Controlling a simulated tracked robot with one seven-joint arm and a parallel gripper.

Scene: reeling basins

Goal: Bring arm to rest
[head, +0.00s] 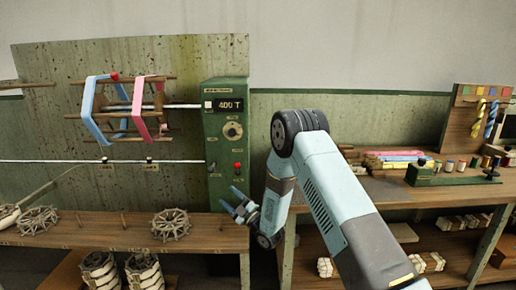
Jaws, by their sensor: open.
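My arm (335,190) rises from the lower right, bends at a high elbow and comes down to my gripper (232,206). The gripper is open and empty. It hangs in front of the lower part of the green control box (227,132), near the right end of the left wooden bench (90,228). Whether it touches anything is hard to tell, but it looks apart from the bench top. The elbow hides part of the wall and the gap between the benches.
A reel frame (120,136) with blue and pink skeins sticks out left of the control box. Wooden spoked wheels (170,225) lie on the left bench. The right bench (400,190) holds coloured bundles, a green-based device (450,177) and a peg board (478,115) with skeins.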

